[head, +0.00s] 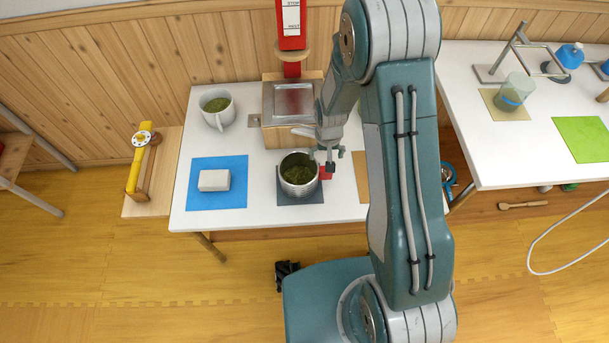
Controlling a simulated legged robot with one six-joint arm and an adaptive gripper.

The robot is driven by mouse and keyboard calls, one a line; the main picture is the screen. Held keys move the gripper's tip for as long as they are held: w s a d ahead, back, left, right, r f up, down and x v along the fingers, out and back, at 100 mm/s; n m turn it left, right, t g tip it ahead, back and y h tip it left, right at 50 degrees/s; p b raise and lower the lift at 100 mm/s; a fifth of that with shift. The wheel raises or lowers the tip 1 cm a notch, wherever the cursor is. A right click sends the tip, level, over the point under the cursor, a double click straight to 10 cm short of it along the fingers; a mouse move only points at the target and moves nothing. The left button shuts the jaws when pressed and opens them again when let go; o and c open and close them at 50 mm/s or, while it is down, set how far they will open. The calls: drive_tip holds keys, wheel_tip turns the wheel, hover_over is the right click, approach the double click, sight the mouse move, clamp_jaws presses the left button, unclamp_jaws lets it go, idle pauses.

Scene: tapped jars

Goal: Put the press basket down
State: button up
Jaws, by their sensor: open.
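The press basket appears to be the round, ribbed metal container (299,187) with green contents. It stands upright on a dark grey mat (285,197) near the front edge of the white table. My gripper (333,163) is open, just right of the basket's rim and pointing down. A small red part (325,173) shows beside the basket under the gripper. I cannot tell whether the fingers touch the basket or this red part. My arm hides the table's right part.
A wooden press box (276,137) with a metal top and red column (290,25) stands behind the basket. A white mug (217,109) and a pale block (214,180) on a blue mat (231,163) are left. A second white table (470,125) is right.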

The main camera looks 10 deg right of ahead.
wheel_tip(320, 180, down, 9)
drive_tip(key=shift+r, duration=0.1)
drive_tip(key=c, duration=1.2)
